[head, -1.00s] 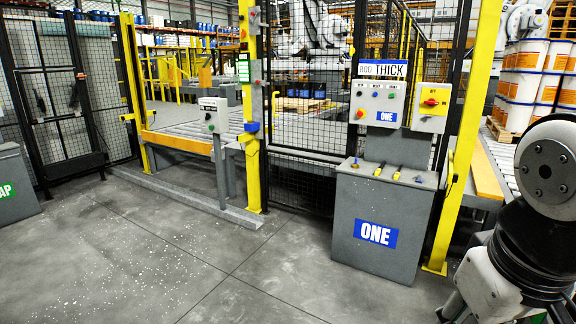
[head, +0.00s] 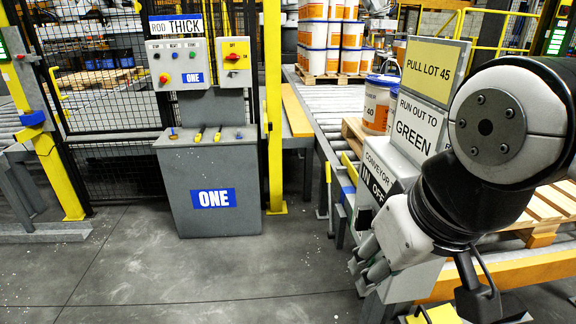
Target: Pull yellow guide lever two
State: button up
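Two small yellow-handled levers, a left one (head: 199,134) and a right one (head: 217,133), stand on the sloping top of a grey console (head: 180,190) labelled ONE. They lean the same way, side by side. No number beside either lever is readable, and no console labelled TWO shows. My arm (head: 485,125) fills the right of the head view, well apart from the console.
A blue knob (head: 173,134) stands left of the levers. A button panel (head: 181,65) and yellow switch box (head: 233,58) are above. A yellow post (head: 272,120) and roller conveyor (head: 330,125) are to the right. Signs (head: 437,68) stand behind my arm. The floor before the console is clear.

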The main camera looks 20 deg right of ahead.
aim_at(331, 235)
jog(key=z, duration=0.5)
jog(key=i+j+u, duration=0.3)
jog(key=i+u, duration=0.15)
jog(key=i+j+u, duration=0.1)
jog(key=i+u, duration=0.4)
jog(key=i, duration=0.15)
jog(key=i+z, duration=0.25)
jog(key=i, duration=0.15)
jog(key=i+j+z, duration=0.2)
jog(key=i, duration=0.15)
jog(key=i+j+z, duration=0.85)
jog(key=i+z, duration=0.15)
